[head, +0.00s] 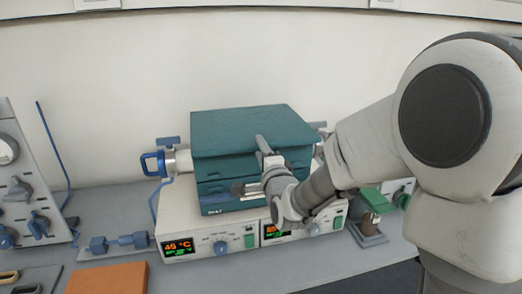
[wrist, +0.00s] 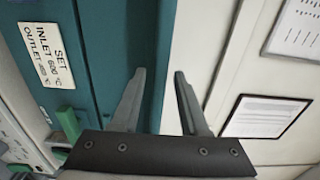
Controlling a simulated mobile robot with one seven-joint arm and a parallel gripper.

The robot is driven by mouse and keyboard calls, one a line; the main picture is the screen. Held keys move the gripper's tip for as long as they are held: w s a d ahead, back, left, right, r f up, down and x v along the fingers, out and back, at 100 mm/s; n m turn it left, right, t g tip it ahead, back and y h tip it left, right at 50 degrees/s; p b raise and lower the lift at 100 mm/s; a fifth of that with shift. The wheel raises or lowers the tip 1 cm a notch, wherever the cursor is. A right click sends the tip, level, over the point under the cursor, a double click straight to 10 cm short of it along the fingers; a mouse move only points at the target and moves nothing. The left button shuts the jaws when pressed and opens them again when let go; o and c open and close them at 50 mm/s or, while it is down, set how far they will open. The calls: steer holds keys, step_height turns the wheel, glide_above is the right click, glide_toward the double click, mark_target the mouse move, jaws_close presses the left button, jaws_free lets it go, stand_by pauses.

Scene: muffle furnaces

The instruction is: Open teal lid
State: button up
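The teal lid (head: 250,128) is the broad upper part of a teal furnace box (head: 222,190) and appears closed. My gripper (head: 252,167) is at the front of the box, near the lid's front edge. In the wrist view my gripper (wrist: 159,75) is open, with two grey fingers apart. A teal edge and pale background show between the fingers, and nothing is clearly held. Whether a finger touches the lid cannot be told. My arm hides the right part of the box front.
The box sits on white control units (head: 200,233) with lit displays. A blue handle (head: 153,164) juts out at left. An orange block (head: 107,278) lies front left. A brown-topped item (head: 371,222) and green part (head: 368,199) stand at right. The wall behind is bare.

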jaws_close()
stand_by(1.2)
